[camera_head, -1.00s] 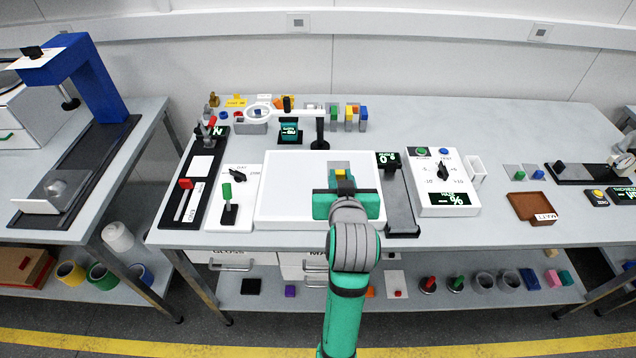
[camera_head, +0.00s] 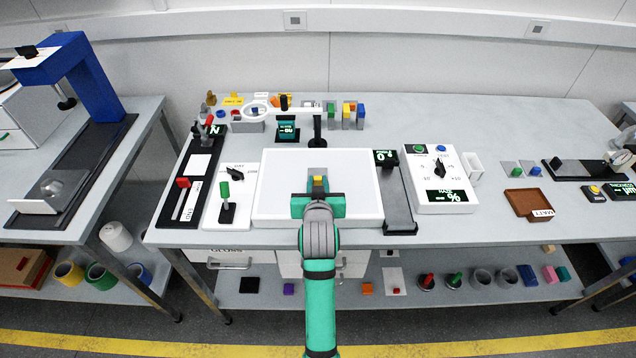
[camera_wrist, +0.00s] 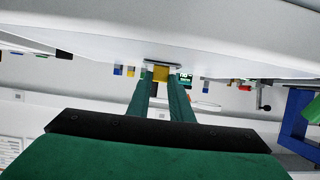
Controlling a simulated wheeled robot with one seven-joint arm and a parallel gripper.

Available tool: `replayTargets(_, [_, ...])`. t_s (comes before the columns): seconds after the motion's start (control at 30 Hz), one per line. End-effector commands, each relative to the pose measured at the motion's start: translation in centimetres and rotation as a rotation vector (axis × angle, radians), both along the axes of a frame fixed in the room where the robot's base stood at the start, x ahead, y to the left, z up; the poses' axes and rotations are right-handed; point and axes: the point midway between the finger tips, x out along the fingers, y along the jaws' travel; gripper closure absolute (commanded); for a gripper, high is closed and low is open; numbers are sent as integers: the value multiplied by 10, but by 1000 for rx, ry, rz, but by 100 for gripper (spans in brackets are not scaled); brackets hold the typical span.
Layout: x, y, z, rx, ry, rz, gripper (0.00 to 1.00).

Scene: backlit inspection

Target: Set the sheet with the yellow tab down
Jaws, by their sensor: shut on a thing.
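The small grey sheet (camera_head: 317,171) extends from the tab towards the back of the panel. In the wrist view the sheet (camera_wrist: 163,64) is a thin edge close to the panel's white surface (camera_wrist: 200,35). I cannot tell whether it touches the panel.
A white control box (camera_head: 440,190) and a dark slide rail (camera_head: 397,195) stand right of the panel. A lever plate with a green knob (camera_head: 225,190) is on the left. A ring magnifier (camera_head: 255,108) and coloured blocks (camera_head: 347,112) stand behind. Bare panel surrounds the gripper.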

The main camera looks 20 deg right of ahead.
Motion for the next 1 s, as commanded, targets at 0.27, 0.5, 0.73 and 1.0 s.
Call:
replayTargets(0.27, [0, 0, -1, 0, -1, 0, 100])
replayTargets(0.5, [0, 0, -3, 0, -1, 0, 62])
replayTargets(0.73, [0, -1, -3, -1, -1, -1, 62])
replayTargets(1.0, [-19, 9, 9, 0, -2, 5, 62])
